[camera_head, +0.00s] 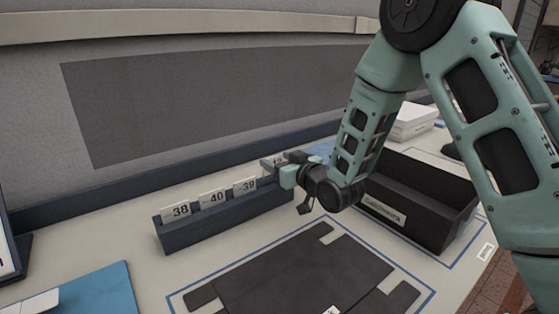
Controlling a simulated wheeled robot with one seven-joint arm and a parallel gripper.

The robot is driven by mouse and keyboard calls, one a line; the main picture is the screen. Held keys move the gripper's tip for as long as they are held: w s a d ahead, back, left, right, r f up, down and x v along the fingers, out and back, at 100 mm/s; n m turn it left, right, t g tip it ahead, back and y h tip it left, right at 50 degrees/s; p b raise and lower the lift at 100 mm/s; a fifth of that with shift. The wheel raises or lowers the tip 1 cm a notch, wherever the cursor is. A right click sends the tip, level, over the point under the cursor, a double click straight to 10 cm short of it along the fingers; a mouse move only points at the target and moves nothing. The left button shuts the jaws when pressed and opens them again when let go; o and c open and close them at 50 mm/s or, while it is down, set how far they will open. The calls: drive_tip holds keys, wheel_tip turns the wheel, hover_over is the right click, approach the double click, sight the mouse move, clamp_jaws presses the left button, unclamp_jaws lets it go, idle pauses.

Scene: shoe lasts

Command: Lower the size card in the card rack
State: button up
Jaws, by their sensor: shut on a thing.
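The card rack (225,222) is a long dark bar on the table, left of centre. Three white size cards stand in it: card 38 (176,211), card 40 (212,199) and card 39 (245,187). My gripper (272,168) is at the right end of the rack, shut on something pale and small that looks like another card. The gripper and wrist hide most of it, and I cannot read any number on it. I cannot tell whether its lower edge is inside the rack.
A black open bin (425,208) with a label stands right of the rack, close to my wrist. Dark flat pieces (305,280) lie in front inside a blue outline. A blue folder (95,291) is at the front left. A wall rises behind the rack.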

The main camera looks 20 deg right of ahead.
drive_tip(key=shift+f+b, duration=0.75)
drive_tip(key=shift+f, duration=0.55)
drive_tip(key=shift+f, duration=0.1)
drive_tip(key=o, duration=1)
